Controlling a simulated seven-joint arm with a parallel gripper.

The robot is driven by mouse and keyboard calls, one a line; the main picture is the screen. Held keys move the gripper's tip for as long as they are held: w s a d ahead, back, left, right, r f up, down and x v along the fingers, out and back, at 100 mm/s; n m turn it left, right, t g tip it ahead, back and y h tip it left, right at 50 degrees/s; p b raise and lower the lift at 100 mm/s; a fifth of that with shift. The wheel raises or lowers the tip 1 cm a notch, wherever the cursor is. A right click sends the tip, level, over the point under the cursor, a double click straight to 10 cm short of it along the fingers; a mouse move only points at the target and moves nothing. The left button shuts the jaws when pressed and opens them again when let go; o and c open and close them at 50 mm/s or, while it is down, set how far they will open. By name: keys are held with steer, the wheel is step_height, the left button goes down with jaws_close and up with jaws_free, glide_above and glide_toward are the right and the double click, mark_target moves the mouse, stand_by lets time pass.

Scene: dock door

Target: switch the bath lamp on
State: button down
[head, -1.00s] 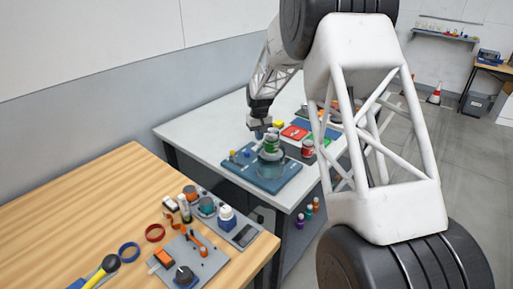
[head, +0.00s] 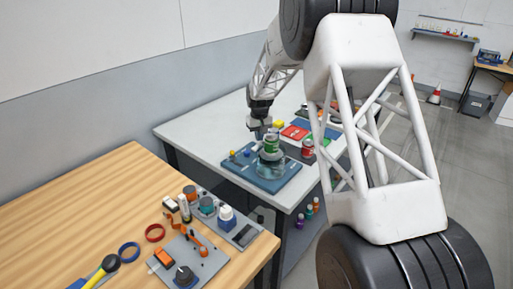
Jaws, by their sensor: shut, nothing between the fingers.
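A blue base plate (head: 283,181) lies on the white table. On it stands a round, glassy bath (head: 281,164) with a green can (head: 270,144) in or over it. Small yellow and blue knobs (head: 233,155) stand at the plate's left end. I cannot tell which part is the lamp or its switch. My gripper (head: 259,135) points down just behind and left of the green can. Its fingers are small here, shut and empty. I cannot tell whether they touch anything.
Red (head: 294,132) and blue trays, a yellow block (head: 279,124) and a red can (head: 307,147) stand close behind and right of the plate. A wooden bench (head: 90,210) with tools and a grey panel is in front. The white table's left part is clear.

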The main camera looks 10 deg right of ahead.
mark_target(259, 144)
steer(key=shift+f, duration=1.2)
stand_by(1.1)
steer(key=shift+r, duration=3.5)
steer(key=shift+s+r, duration=0.2)
steer(key=shift+r, duration=0.05)
steer(key=shift+m+t, duration=0.4)
steer(key=s+d+r, duration=0.1)
steer(key=s+r, duration=0.2)
steer(key=s, duration=0.1)
steer(key=s+d+r, duration=0.1)
steer(key=s+r, duration=0.3)
steer(key=s, duration=0.1)
steer(key=s+r, duration=0.4)
steer(key=s, duration=0.1)
steer(key=shift+d, duration=0.4)
steer(key=s+d+r+m+t, duration=0.1)
steer(key=s+d+r, duration=0.15)
steer(key=s, duration=1.25)
steer(key=s+d+r+m, duration=0.1)
steer(key=s+r, duration=0.3)
steer(key=s, duration=1.1)
steer(key=s+f, duration=0.3)
steer(key=s, duration=1.2)
steer(key=shift+d+t, duration=0.4)
